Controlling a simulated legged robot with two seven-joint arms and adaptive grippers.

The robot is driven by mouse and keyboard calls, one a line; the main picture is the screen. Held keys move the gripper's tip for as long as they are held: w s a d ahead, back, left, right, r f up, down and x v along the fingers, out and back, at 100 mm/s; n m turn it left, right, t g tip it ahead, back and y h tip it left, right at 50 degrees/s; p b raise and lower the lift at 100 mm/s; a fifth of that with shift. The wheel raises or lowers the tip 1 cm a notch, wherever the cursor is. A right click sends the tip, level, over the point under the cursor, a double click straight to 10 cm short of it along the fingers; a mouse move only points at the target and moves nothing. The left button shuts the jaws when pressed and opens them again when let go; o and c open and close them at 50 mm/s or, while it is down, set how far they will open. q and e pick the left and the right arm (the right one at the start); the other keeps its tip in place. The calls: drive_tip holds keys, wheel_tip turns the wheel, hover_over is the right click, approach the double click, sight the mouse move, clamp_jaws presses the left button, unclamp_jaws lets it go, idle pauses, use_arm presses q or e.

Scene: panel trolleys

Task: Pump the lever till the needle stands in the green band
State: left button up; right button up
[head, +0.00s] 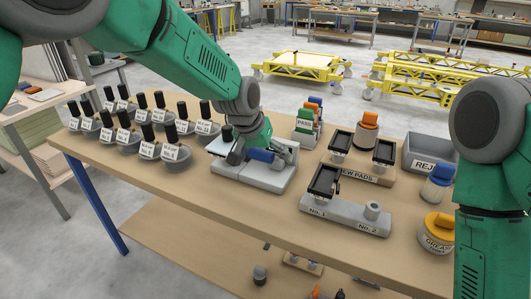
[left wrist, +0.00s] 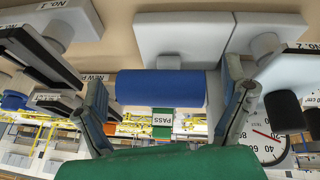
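The pump (head: 252,176) is a light grey block unit at the middle of the table. Its blue lever handle (head: 261,155) lies under my left gripper (head: 258,148). In the left wrist view the blue handle (left wrist: 160,87) is between my two spread fingers, with a gap on the right finger's side. The gripper looks open around the handle. I cannot see a green band. My right gripper is out of view; only my right arm shows at right.
Several black-handled labelled weights (head: 172,153) stand left of the pump. Right of it are the No. 1 and No. 2 stand (head: 345,212), the new pads block (head: 362,168), the PASS holder (head: 306,128), the reject bin (head: 428,152) and the grease tub (head: 437,232).

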use_arm(q)
drive_tip(key=shift+a, duration=0.1)
drive_tip(key=c, duration=0.9)
drive_tip(key=b, duration=0.1)
drive_tip(key=s+f+t+b, duration=0.1)
drive_tip(key=b, duration=0.1)
drive_tip(key=f+t+h+b, duration=0.1)
drive_tip(key=shift+s+a+f+b, duration=0.15)
drive_tip(key=shift+a+b, duration=0.1)
drive_tip(key=shift+b, duration=0.15)
drive_tip(key=f+t+b, duration=0.1)
drive_tip(key=b, duration=0.1)
drive_tip(key=f+t+b, duration=0.1)
drive_tip(key=b, duration=0.2)
drive_tip(key=shift+s+a+f+h, duration=0.1)
drive_tip(key=shift+s+f+h, duration=0.15)
drive_tip(key=shift+s+h, duration=0.05)
drive_tip(key=shift+t+b, duration=0.3)
drive_tip(key=shift+b, duration=0.25)
drive_tip(key=shift+r, duration=0.1)
